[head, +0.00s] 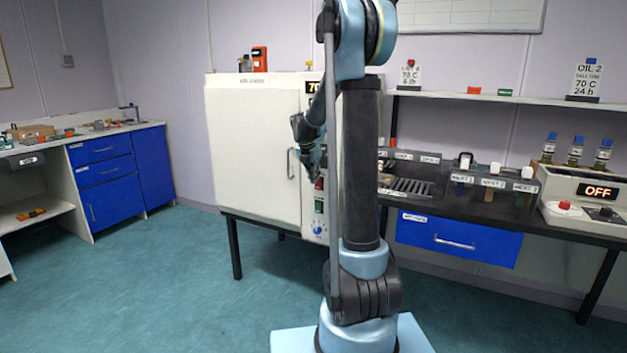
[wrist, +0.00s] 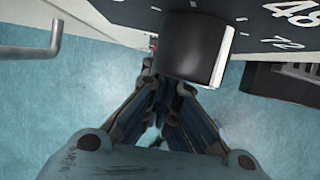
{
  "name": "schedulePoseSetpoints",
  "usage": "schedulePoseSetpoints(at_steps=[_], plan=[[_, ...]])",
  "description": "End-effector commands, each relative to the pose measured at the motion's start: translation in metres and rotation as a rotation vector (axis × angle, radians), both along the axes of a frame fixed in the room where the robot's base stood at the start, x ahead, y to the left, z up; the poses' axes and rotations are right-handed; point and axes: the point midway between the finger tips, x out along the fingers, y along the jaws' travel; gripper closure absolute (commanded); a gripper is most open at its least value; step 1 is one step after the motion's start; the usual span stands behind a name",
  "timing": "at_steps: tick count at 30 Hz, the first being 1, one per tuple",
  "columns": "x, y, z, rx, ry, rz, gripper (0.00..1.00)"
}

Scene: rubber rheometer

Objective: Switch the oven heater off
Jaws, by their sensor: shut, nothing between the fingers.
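The oven (head: 250,150) is a white cabinet with its door shut. Its control strip on the right carries a lit display (head: 313,87), a red switch (head: 319,183), small green parts and a blue knob (head: 318,230). My arm hides part of this strip. My gripper (head: 308,160) is in front of the strip, above the red switch. In the wrist view my gripper (wrist: 172,88) is shut and empty, its tips partly behind a dark round knob (wrist: 193,50) on a dial marked 48 and 72. I cannot tell whether they touch it. A small red spot shows left of the knob.
The door handle (head: 290,163) stands out left of the strip; it also shows in the wrist view (wrist: 55,38). A bench with a blue drawer (head: 458,240) and a unit reading OFF (head: 598,190) stands to the right. The floor at left is clear.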

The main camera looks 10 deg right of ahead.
Motion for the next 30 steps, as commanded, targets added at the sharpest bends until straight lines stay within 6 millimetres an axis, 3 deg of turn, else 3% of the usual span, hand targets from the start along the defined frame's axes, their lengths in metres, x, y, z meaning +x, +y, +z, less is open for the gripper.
schedulePoseSetpoints(at_steps=[8, 21, 30], plan=[[-0.021, 0.022, 0.004, 0.0, 0.001, 0.003, 1.0], [-0.028, 0.027, 0.078, 0.0, 0.002, 0.001, 1.0], [-0.03, 0.029, 0.102, 0.0, 0.002, 0.001, 1.0]])
